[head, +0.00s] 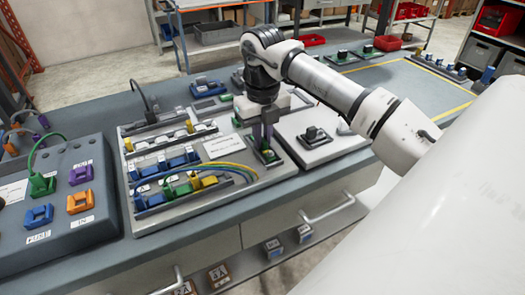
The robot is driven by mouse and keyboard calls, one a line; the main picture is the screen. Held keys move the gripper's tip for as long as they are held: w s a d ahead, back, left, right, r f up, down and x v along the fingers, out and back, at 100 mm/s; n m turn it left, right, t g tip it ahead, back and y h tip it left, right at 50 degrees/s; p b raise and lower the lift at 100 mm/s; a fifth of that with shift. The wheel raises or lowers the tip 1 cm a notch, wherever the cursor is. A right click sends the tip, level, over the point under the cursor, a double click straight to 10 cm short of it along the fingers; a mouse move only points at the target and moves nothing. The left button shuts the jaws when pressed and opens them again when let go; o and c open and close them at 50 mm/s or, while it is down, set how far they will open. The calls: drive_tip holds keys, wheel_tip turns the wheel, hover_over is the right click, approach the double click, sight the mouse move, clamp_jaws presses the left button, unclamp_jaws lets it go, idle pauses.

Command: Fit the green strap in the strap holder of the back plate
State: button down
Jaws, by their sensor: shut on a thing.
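My gripper (267,143) points straight down over the right part of the back plate (225,207). It is shut on a small green piece, the green strap (268,154), of which only a little shows between and below the fingers. The strap is low, at a dark holder on the plate. I cannot tell whether it is seated in the holder or just above it, as the fingers hide the contact.
The back plate carries rows of blue, green and yellow blocks (178,190) and curved wires (225,168). A grey sloped panel (60,225) with coloured plugs stands left. A light plate with a dark block (316,134) lies right. The yellow-lined area (410,85) is mostly clear.

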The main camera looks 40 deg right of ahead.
drive_tip(key=c, duration=1.2)
unclamp_jaws()
drive_tip(key=shift+r+p, duration=2)
drive_tip(key=shift+r, duration=1.55)
drive_tip(key=shift+r, duration=0.1)
wheel_tip(320, 180, up, 14)
drive_tip(key=p, duration=0.9)
drive_tip(key=shift+f, duration=0.2)
